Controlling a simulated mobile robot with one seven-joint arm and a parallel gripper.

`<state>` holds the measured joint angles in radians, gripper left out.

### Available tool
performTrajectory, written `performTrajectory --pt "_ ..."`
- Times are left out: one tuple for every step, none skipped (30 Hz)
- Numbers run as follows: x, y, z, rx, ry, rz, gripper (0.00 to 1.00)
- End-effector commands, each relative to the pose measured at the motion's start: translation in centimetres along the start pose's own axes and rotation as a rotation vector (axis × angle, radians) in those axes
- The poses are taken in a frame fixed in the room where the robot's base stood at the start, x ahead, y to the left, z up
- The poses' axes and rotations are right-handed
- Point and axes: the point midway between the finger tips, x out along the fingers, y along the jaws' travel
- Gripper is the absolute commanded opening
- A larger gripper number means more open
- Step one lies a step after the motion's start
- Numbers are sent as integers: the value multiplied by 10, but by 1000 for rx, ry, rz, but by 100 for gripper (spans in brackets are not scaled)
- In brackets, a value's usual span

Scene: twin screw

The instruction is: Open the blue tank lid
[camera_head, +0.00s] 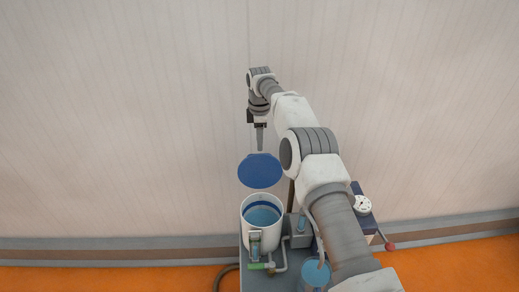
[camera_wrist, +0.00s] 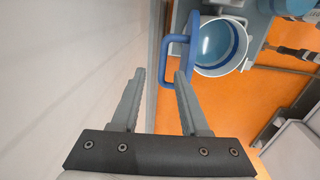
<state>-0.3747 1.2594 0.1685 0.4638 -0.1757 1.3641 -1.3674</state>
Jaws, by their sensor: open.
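The white tank (camera_head: 249,234) stands low in the middle of the head view, with its mouth uncovered and blue liquid inside. The round blue lid (camera_head: 260,170) is raised well clear of the mouth, above and behind it. My gripper (camera_head: 260,148) points down just above the lid's upper edge. In the wrist view my gripper (camera_wrist: 160,75) is open and its fingers are apart. The lid's blue loop handle (camera_wrist: 167,45) shows just beyond the fingertips, its near end close to the right finger; contact cannot be told. The open tank (camera_wrist: 241,66) shows to the right.
A pale wall (camera_head: 130,120) is behind the gripper and the tank. Pipes with a green valve (camera_head: 260,266) sit in front of the tank. Orange floor (camera_head: 110,280) lies around the bench.

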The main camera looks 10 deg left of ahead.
Motion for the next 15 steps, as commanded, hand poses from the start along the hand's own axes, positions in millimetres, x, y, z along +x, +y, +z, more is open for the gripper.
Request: performTrajectory --pt "-16 1 0 0 1 4 45" --pt "-24 1 0 0 1 4 45" --pt "-34 1 0 0 1 5 45" --pt "-42 1 0 0 1 4 45" --pt "-49 1 0 0 1 3 45" --pt "-59 1 0 0 1 3 45" --pt "-66 1 0 0 1 3 45" --pt "-74 1 0 0 1 3 45" --pt "-82 1 0 0 0 2 45" --pt "-87 1 0 0 0 2 45" --pt "-92 0 0 0 0 1 45" --pt "-99 0 0 0 0 1 45" --pt "-103 0 0 -1 0 1 45" --pt "-106 0 0 -1 0 0 45" --pt "-109 0 0 -1 0 0 45"
